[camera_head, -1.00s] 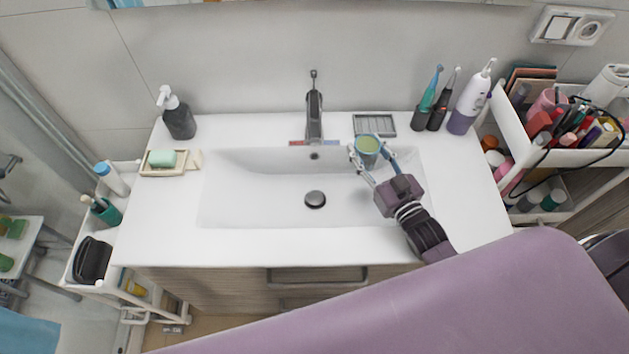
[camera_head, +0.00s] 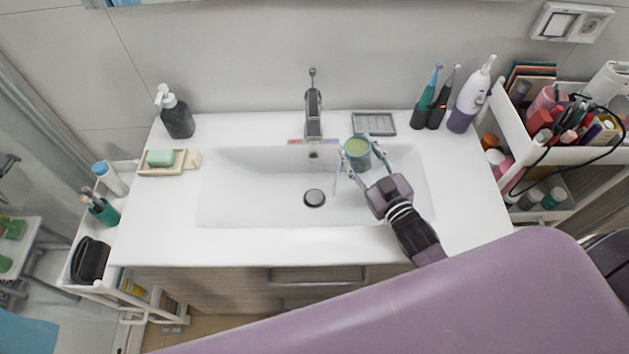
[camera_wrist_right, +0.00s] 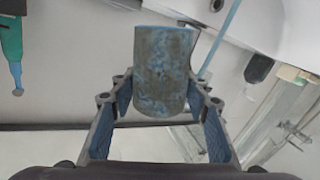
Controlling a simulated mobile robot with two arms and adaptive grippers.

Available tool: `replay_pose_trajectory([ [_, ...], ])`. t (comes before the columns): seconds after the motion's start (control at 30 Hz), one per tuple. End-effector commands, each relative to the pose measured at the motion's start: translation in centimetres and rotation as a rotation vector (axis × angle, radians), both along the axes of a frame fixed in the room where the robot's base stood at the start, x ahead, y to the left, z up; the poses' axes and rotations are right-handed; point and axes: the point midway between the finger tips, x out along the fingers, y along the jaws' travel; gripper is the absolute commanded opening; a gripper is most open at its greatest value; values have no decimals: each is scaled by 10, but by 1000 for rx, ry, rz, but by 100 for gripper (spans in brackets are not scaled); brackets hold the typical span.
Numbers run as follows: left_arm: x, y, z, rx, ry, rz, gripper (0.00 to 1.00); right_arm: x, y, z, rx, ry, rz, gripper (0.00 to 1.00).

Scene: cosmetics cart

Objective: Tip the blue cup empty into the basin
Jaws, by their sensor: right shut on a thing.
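The blue cup (camera_head: 359,157) is held over the back right part of the white basin (camera_head: 250,190). Its round mouth faces up toward the head camera and shows a yellow-green inside. My right gripper (camera_head: 358,158) is shut on the cup, one finger on each side. In the right wrist view the mottled blue-grey wall of the cup (camera_wrist_right: 163,72) stands between the fingers. A thin pale-blue strip shows beside the left finger in the head view; I cannot tell what it is. My left gripper is not in view.
The faucet (camera_head: 313,105) stands behind the basin, and the drain plug (camera_head: 314,198) lies in its middle. A soap dish (camera_head: 145,170) and dark dispenser (camera_head: 178,118) are at left. A grey dish (camera_head: 374,123), toothbrushes (camera_head: 428,100) and a white-purple bottle (camera_head: 471,97) stand at back right.

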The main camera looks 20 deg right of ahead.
Motion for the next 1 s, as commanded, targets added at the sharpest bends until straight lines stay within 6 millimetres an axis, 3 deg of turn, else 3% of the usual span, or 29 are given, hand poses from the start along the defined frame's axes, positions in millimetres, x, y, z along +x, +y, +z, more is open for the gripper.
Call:
replay_pose_trajectory([
  [0.27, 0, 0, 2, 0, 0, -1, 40, 0, 10, 5, -112, 1, -1, 12],
  [0.5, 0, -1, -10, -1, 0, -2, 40, 0, 21, -5, -227, 3, -1, 12],
  [1.0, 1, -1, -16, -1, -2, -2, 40, 1, 29, -9, -303, 6, 0, 12],
])
